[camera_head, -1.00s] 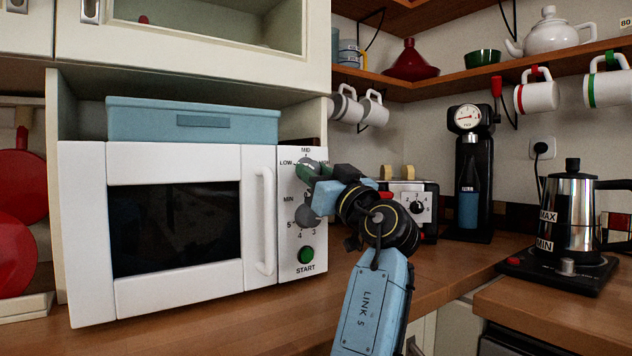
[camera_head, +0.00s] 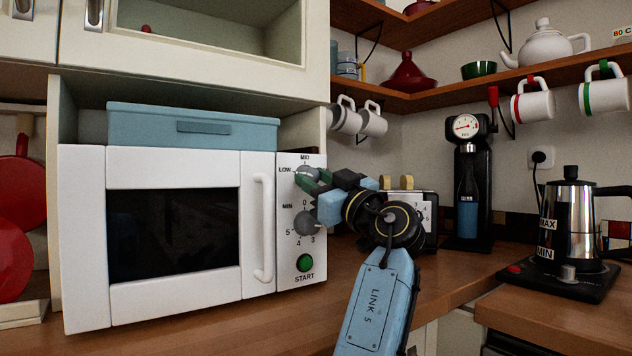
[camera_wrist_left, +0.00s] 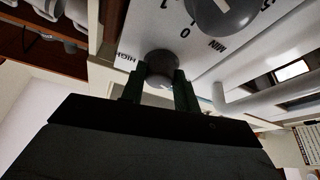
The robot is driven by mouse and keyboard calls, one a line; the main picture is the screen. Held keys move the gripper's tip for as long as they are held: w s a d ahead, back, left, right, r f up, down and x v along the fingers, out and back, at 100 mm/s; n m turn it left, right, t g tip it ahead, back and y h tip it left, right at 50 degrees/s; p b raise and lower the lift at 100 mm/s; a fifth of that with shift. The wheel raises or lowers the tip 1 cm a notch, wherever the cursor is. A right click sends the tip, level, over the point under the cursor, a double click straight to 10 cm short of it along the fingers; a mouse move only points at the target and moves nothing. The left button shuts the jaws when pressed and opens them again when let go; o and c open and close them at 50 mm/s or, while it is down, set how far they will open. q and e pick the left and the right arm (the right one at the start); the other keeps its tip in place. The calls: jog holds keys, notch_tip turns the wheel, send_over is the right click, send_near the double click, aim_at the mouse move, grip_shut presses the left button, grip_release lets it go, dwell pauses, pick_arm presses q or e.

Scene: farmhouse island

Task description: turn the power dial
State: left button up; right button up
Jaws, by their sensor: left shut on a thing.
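The white microwave (camera_head: 88,240) has a control panel with two grey dials and a green START button (camera_head: 305,262). The power dial (camera_head: 308,170) is the upper one, marked LOW and MID; fingers partly hide it. My left gripper (camera_head: 305,179) is shut on this dial. In the left wrist view, the two dark green fingers (camera_wrist_left: 160,80) sit on either side of the round grey power dial (camera_wrist_left: 160,58), near the word HIGH. The lower timer dial (camera_head: 304,223) is apart from the fingers. The power dial's pointer is not clear. My right gripper is not in view.
The microwave's door handle (camera_head: 264,228) stands out just left of the panel. A blue box (camera_head: 150,128) rests on top. A toaster (camera_head: 424,214) stands behind my wrist.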

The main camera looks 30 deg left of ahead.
pick_arm(q)
jog(key=o, duration=1)
jog(key=shift+c, duration=0.2)
jog(key=shift+s+d+f, duration=0.15)
jog(key=shift+d+f, duration=0.05)
jog(key=shift+d, duration=0.3)
jog(key=p+v, duration=0.2)
jog(key=v, duration=1)
jog(key=shift+d+p, duration=0.2)
jog(key=shift+p, duration=0.1)
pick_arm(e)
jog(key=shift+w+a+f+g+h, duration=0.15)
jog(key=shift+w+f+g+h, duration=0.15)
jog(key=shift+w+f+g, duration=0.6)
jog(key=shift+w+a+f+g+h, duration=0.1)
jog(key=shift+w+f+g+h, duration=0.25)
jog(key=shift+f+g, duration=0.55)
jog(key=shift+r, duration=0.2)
